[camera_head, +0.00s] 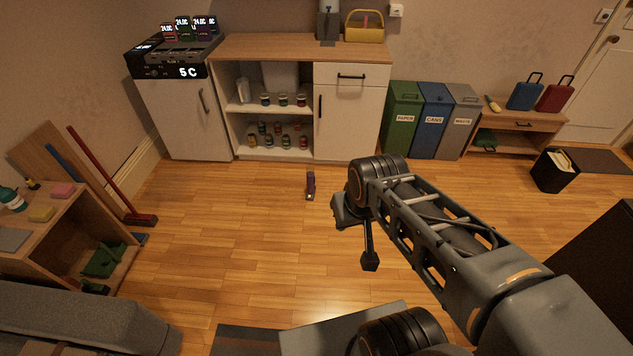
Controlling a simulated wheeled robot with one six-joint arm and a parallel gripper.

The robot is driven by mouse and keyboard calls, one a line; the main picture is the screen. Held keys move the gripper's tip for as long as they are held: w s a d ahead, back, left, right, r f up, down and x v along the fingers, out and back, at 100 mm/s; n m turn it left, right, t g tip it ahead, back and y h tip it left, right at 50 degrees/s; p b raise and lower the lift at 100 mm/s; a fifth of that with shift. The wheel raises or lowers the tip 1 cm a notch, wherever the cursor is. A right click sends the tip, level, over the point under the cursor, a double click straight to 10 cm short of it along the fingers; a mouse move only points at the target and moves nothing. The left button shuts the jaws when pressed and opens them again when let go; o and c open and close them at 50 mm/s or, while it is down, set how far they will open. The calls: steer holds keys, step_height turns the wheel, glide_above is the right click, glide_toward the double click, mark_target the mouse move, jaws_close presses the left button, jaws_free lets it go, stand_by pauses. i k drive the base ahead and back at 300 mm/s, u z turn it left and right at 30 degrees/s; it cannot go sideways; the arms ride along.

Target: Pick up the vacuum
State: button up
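A small dark purple object (310,184) stands on the wooden floor in front of the white cabinet. It looks like a small handheld vacuum, but it is too small to be sure. My gripper (355,243) hangs at the end of my arm, to the right of the purple object and nearer to me, apart from it. Its two dark fingers are spread with floor showing between them, and nothing is seen in its grasp. My arm's wrist hides part of the gripper.
A white cabinet (345,120) with shelved jars stands behind. Green, blue and grey bins (403,120) stand right of it. A red broom (110,185) leans at left near a low wooden shelf (75,235). A black bin (552,174) stands at right.

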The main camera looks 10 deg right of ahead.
mark_target(311, 181)
steer(key=z, duration=0.1)
steer(key=i, duration=1.9)
steer(key=u, duration=0.6)
steer(key=i, duration=0.8)
steer(key=u, duration=0.25)
